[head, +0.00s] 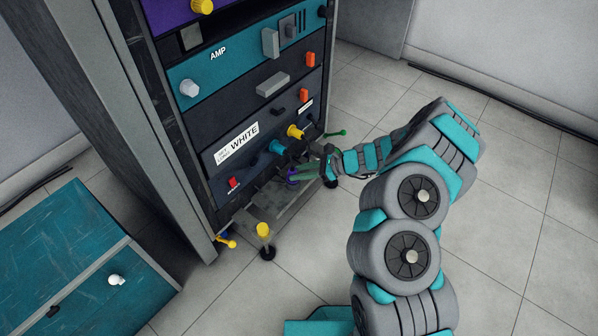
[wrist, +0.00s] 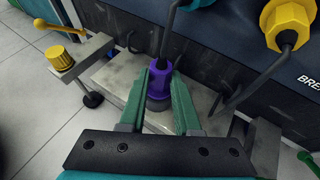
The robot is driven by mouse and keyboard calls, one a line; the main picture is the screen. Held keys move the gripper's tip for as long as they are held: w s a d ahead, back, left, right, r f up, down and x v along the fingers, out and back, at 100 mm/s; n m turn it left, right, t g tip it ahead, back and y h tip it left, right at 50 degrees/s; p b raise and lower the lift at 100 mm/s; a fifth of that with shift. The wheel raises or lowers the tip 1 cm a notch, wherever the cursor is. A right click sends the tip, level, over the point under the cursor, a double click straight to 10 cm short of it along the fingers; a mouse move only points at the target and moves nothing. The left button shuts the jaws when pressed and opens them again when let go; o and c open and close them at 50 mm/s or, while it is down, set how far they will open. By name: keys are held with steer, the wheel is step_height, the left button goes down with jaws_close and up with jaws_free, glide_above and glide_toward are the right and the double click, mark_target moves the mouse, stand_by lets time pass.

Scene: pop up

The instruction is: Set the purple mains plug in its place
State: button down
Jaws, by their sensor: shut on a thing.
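The purple mains plug (wrist: 158,76) is held between the two green fingers of my gripper (wrist: 161,88). It stands roughly upright, with a dark cord rising from its top and a grey lower part between the fingers. It is over or on a grey metal shelf (wrist: 118,78) at the foot of the rack; I cannot tell whether it touches. In the head view the plug (head: 292,177) is a small purple patch at the tip of my gripper (head: 302,173). The plug's place cannot be made out, and the plug's underside is hidden.
The rack front (head: 240,130) rises close behind, with a teal plug (head: 277,147) and a yellow plug (head: 295,132) sticking out. A yellow knob (head: 263,230) stands at the shelf's front left. A green-tipped lever (head: 336,133) is at right. Tiled floor is open right.

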steer(key=shift+f, duration=0.25)
steer(key=c, duration=0.5)
jaws_free()
steer(key=shift+c, duration=0.2)
steer(key=shift+d+r, duration=0.1)
steer(key=w+v, duration=0.1)
steer(key=v, duration=0.6)
steer(key=shift+s+d+p, duration=0.3)
steer(key=shift+s+p, duration=0.1)
steer(key=shift+s, duration=0.1)
steer(key=shift+r, duration=0.1)
